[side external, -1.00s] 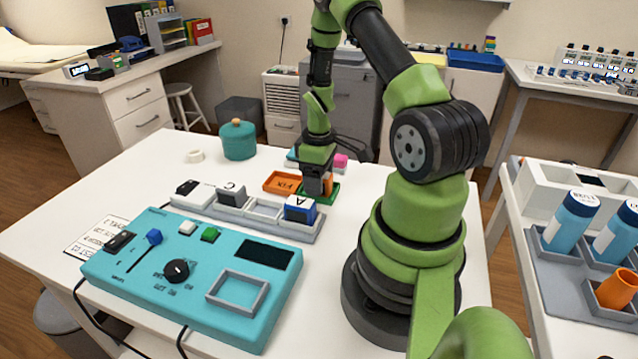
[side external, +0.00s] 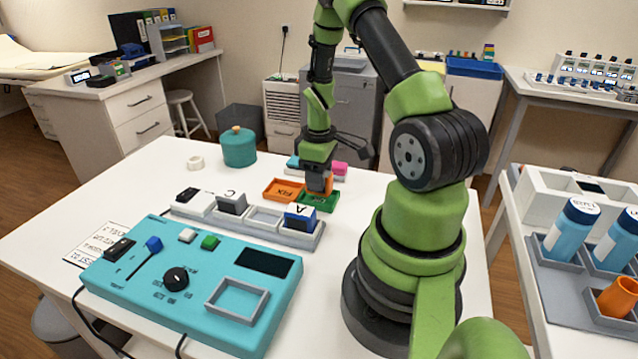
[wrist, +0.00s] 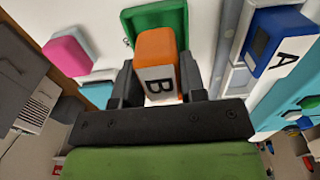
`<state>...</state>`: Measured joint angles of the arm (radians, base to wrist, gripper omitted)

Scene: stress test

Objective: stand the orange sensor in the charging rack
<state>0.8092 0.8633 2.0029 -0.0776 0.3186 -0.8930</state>
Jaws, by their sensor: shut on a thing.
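The orange sensor (wrist: 157,56) has a white face lettered B. My gripper (wrist: 158,85) is shut on it, with one dark finger on each side in the wrist view. In the side view my gripper (side external: 319,184) holds the orange sensor (side external: 328,184) just above the green tray (side external: 322,202); the gripper partly hides it. The grey charging rack (side external: 268,232) lies in front and to the left. The slot between C and A (side external: 265,217) is empty.
An orange tray (side external: 283,190) lies left of the green tray. A pink block (side external: 340,168) is behind. A turquoise control panel (side external: 190,285) fills the table front. A teal pot (side external: 239,147) and a tape roll (side external: 195,162) stand at the back left.

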